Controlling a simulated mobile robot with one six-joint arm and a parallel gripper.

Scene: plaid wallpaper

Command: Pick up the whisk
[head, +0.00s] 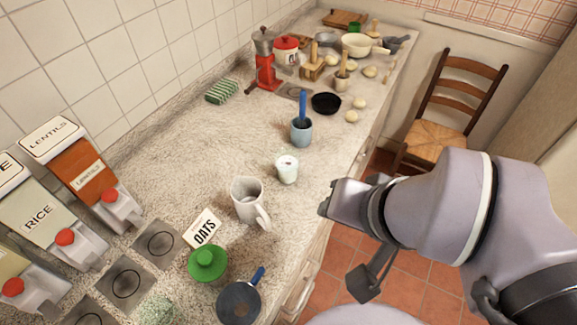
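No whisk head shows plainly on the counter. A blue handle (302,106) stands upright out of a grey-blue cup (301,133) near the middle of the counter. The lower end of that tool is hidden inside the cup, so I cannot tell whether it is a whisk. My gripper (345,203) is at the right, beside the counter's front edge and to the lower right of the cup, well apart from it. Its fingertips are not clearly visible, and no object shows in it.
A black bowl (326,103) and red grinder (266,73) stand farther back. A chair (437,140) stands right.

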